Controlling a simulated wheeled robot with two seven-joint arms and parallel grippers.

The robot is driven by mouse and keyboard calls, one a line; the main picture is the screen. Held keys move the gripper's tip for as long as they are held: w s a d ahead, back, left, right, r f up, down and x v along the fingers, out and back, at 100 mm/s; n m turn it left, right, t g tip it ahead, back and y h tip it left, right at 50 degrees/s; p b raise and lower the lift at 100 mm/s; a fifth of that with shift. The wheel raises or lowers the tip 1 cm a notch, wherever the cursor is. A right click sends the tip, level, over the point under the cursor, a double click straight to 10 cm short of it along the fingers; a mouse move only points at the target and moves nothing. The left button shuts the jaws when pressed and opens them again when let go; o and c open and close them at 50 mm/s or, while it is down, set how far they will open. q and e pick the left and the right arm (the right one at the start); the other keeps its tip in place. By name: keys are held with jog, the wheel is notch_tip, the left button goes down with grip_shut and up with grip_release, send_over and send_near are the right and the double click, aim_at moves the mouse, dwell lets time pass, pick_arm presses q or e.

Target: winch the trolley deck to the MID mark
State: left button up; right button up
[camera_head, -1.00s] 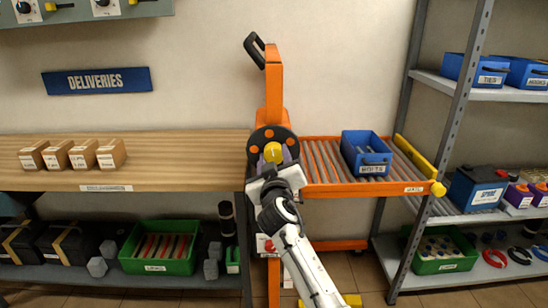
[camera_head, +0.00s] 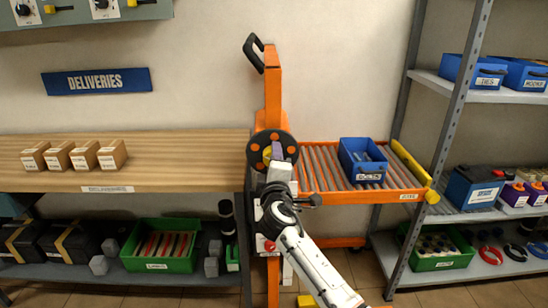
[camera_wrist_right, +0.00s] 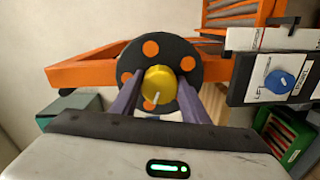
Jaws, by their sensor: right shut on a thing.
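The orange trolley (camera_head: 273,95) stands against the wall between the bench and the grey rack. Its roller deck (camera_head: 318,172) extends right from the mast and carries a blue bin (camera_head: 350,165). A dark winch wheel with orange spots (camera_head: 255,140) sits on the mast; it also shows in the right wrist view (camera_wrist_right: 185,53). My right gripper (camera_wrist_right: 158,95) is shut on the yellow knob (camera_wrist_right: 158,82) at the wheel, a finger on each side. The gripper partly hides the knob in the head view. No MID mark is readable. My left gripper is not in view.
A wooden bench (camera_head: 190,150) with several small boxes stands left, with a green crate (camera_head: 133,262) below. The grey rack (camera_head: 455,120) stands close to the deck's right end. A blue dial (camera_wrist_right: 279,82) on a plate shows right of the wheel in the wrist view.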

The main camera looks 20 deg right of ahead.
jog(key=n, duration=0.6)
jog(key=shift+r+n, duration=0.15)
jog(key=shift+n, duration=0.15)
jog(key=n, duration=1)
jog(key=shift+a+r+n, duration=0.1)
jog(key=shift+r+n, duration=0.05)
jog(key=shift+n, duration=0.25)
jog(key=n, duration=0.5)
jog(key=shift+a+n, duration=0.1)
jog(key=shift+n, duration=0.3)
jog(key=o, duration=1.1)
jog(key=shift+c, duration=0.2)
